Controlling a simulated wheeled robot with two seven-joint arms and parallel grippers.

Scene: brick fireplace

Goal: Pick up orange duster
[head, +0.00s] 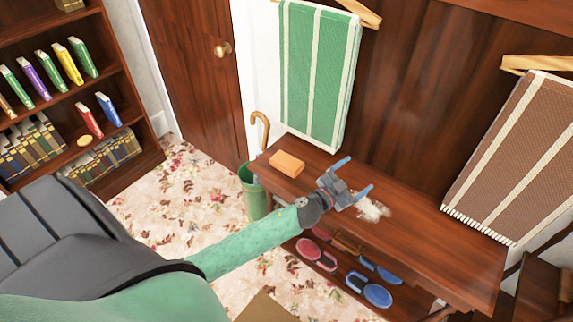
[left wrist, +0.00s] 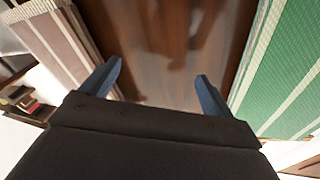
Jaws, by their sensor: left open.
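The orange duster (head: 287,163) is a small orange block lying on the left end of the wooden table in the head view. My left gripper (head: 360,172) is over the table, to the right of the duster and apart from it. Its two blue fingers are spread with nothing between them. In the left wrist view the open gripper (left wrist: 158,72) points at the dark wooden wall, and the duster does not show there. My right gripper is not in view.
A green bin (head: 254,195) with a cane stands at the table's left end. A green striped cloth (head: 318,80) and a brown one (head: 515,150) hang behind. Shoes sit underneath.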

